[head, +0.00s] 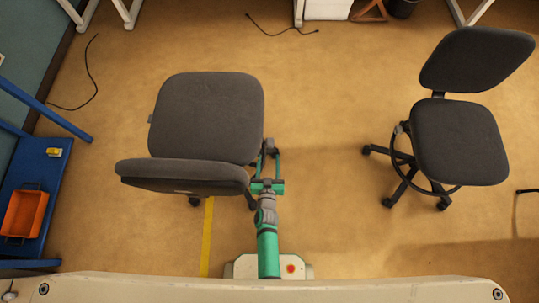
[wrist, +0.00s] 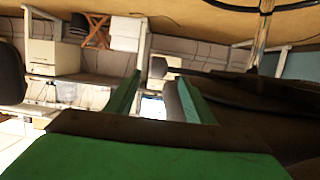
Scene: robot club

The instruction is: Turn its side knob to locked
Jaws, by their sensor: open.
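A dark grey office chair (head: 207,105) stands left of centre in the head view, with its backrest (head: 185,173) toward me. My gripper (head: 270,154) is beside the right edge of its seat, low and partly in front of the chair's base. In the wrist view, my gripper's green fingers (wrist: 160,82) are apart. A dark rod-like part (wrist: 188,73) runs across near the fingertips, and a dark mass fills the right side. I cannot clearly make out the side knob or its setting.
A second grey chair (head: 459,140) on casters stands to the right. A blue bench (head: 42,180) with an orange bin (head: 24,213) is at the far left. Cables lie on the floor at the back. The floor between the chairs is clear.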

